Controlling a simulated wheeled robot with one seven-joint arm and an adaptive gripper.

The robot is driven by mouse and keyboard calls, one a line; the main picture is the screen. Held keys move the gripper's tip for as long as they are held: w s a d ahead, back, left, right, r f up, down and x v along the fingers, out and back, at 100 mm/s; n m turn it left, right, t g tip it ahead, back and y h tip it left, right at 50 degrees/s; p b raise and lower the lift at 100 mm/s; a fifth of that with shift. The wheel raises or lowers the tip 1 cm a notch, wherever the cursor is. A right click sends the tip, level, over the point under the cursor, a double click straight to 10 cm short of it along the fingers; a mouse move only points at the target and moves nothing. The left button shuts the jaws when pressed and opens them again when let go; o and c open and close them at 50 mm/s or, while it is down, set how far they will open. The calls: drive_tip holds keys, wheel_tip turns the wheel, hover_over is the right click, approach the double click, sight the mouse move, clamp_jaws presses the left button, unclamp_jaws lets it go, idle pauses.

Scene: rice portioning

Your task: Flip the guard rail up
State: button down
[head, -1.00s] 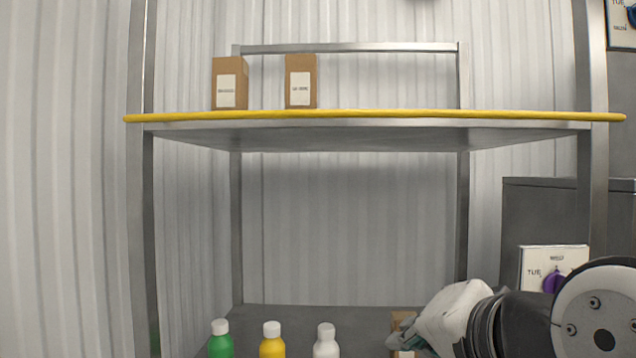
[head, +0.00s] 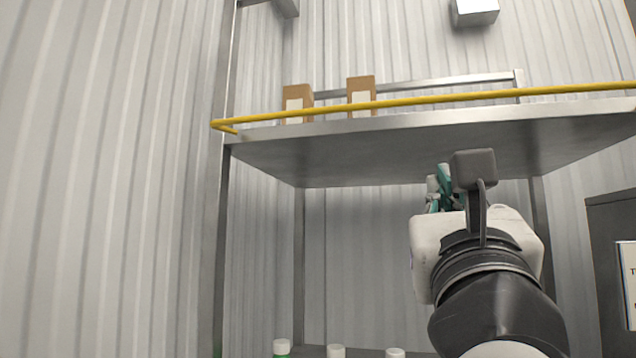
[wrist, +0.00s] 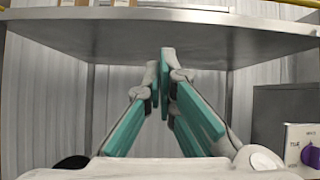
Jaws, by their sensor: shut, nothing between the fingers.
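The guard rail (head: 430,101) is a yellow bar along the front of the upper shelf (head: 420,128). In the head view it shows slightly above the shelf's front edge, crossing in front of the boxes. A short yellow side piece joins its left end to the shelf. In the wrist view a bit of the rail (wrist: 302,3) shows at the top right. My gripper (head: 441,182), with teal fingers, is below the shelf's underside and apart from the rail. In the wrist view my gripper (wrist: 163,75) is shut and empty, its fingertips together under the shelf.
Two brown boxes, a left one (head: 297,96) and a right one (head: 361,88), stand on the upper shelf. White-capped bottles (head: 336,351) show at the bottom. A grey cabinet (head: 610,218) and a panel with a purple knob (wrist: 309,156) are at the right. A shelf post (head: 222,250) stands left.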

sight(434, 99)
drive_tip(key=shift+s+m+h, duration=0.2)
drive_tip(key=shift+m+h, duration=0.1)
drive_tip(key=shift+m, duration=0.2)
drive_tip(key=w+d+r+p, duration=0.2)
drive_tip(key=w+r, duration=0.4)
drive_tip(key=r, duration=0.3)
drive_tip(key=shift+w+r+p, duration=0.2)
drive_tip(key=shift+r+p, duration=0.1)
drive_tip(key=shift+p, duration=0.45)
drive_tip(key=shift+r, duration=0.1)
drive_tip(key=shift+s+r+g+p, duration=0.2)
drive_tip(key=shift+g+p, duration=0.1)
drive_tip(key=shift+p, duration=0.4)
